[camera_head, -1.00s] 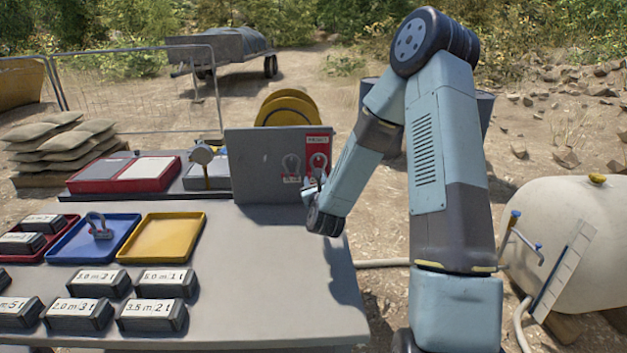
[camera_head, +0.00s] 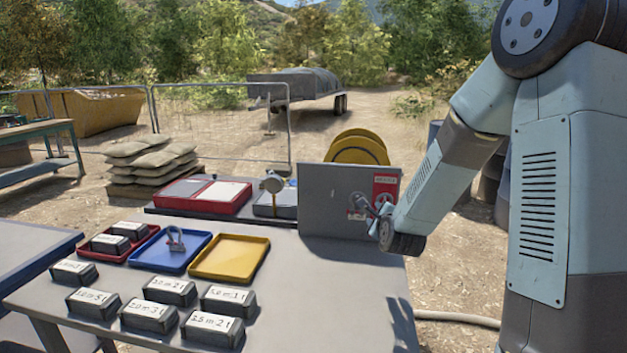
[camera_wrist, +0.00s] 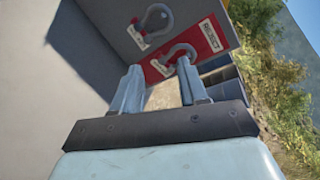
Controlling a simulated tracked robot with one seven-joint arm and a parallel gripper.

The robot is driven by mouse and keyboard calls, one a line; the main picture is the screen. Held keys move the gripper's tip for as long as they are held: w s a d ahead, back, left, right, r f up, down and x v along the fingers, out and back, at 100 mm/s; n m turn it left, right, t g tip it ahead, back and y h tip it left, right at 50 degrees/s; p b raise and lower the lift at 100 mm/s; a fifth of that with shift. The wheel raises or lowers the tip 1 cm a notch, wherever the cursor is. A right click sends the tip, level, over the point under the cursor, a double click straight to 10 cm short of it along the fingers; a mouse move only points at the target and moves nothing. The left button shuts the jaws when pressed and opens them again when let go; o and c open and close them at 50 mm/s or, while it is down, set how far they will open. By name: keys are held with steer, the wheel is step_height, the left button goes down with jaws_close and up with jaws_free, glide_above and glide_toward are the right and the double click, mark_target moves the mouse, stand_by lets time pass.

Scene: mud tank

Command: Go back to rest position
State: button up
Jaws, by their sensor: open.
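My gripper (camera_head: 380,212) is in front of the right part of an upright grey board (camera_head: 325,200). In the wrist view my gripper (camera_wrist: 158,80) has its two fingers apart, with nothing held between them. A grey shackle (camera_wrist: 180,54) hangs on the red REJECT panel (camera_wrist: 212,40), just beyond the fingertips. Another shackle (camera_wrist: 155,18) hangs on the grey part of the board beside it. In the head view my gripper partly hides the shackles and the lower part of the red panel.
The table (camera_head: 290,275) bears a blue tray (camera_head: 150,262) with a shackle, a yellow tray (camera_head: 232,258), a red tray (camera_head: 108,258) and several labelled dark blocks (camera_head: 170,290). A gauge on a stand (camera_head: 273,186) is left of the board. The table's front right is clear.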

steer(key=s+d+r+n+g, duration=0.1)
steer(key=s+r+n+g, duration=0.2)
steer(key=s, duration=0.9)
steer(key=s+d+r+n+g, duration=0.2)
steer(key=s+r+n, duration=0.5)
steer(key=s+n, duration=0.5)
steer(key=s+d+r+n+g, duration=0.1)
steer(key=s+r+n+g, duration=0.3)
steer(key=s+n, duration=0.4)
steer(key=s+r, duration=0.1)
steer(key=s, duration=0.3)
steer(key=shift+s+d+h, duration=0.25)
steer(key=shift+d+h, duration=0.05)
steer(key=shift+d, duration=0.1)
